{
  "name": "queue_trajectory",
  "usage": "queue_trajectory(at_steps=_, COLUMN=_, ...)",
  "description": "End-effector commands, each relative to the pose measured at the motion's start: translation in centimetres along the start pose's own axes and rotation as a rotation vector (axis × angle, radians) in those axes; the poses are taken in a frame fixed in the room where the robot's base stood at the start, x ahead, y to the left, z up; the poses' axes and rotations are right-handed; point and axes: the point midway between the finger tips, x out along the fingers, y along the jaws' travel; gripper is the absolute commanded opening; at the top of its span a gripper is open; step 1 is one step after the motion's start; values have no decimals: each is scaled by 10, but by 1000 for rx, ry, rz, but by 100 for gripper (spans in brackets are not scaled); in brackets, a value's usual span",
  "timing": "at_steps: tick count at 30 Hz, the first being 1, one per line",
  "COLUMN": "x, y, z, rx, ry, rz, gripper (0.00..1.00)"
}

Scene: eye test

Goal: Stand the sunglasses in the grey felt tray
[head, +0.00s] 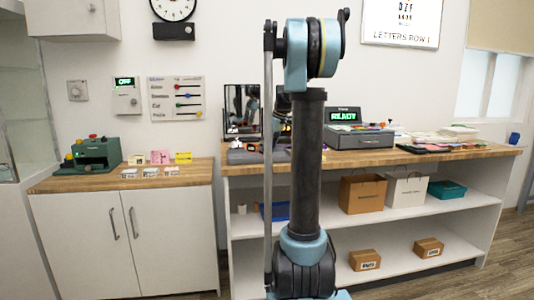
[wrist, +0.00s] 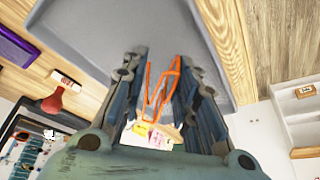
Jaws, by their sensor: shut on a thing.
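The orange-framed sunglasses (wrist: 172,74) are between the fingers of my gripper (wrist: 162,62) in the wrist view, and the gripper is shut on them. The grey felt tray (wrist: 95,25) lies beyond the fingertips, with its grey floor and raised edges showing. I cannot tell whether the sunglasses touch the tray. In the head view the tray (head: 243,157) is on the wooden counter, just left of my arm. My arm hides the gripper and the sunglasses there.
The wooden counter (head: 465,153) also holds a mirror (head: 241,105) behind the tray, a grey READY machine (head: 358,138), and flat items at right. In the wrist view, a purple object (wrist: 17,47) and a red object (wrist: 60,99) lie left of the tray.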

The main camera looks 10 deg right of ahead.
Motion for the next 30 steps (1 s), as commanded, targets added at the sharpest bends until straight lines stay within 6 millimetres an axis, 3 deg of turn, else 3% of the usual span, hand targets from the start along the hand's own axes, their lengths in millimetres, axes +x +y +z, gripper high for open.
queue_trajectory(at_steps=4, x=16, y=0, z=7, rx=0, ry=0, rz=0, gripper=12)
queue_trajectory(at_steps=13, x=18, y=0, z=7, rx=0, ry=0, rz=0, gripper=12)
queue_trajectory(at_steps=14, x=19, y=0, z=8, rx=0, ry=0, rz=0, gripper=30)
queue_trajectory(at_steps=16, x=18, y=0, z=7, rx=0, ry=0, rz=0, gripper=46)
queue_trajectory(at_steps=30, x=12, y=0, z=7, rx=0, ry=0, rz=0, gripper=48)
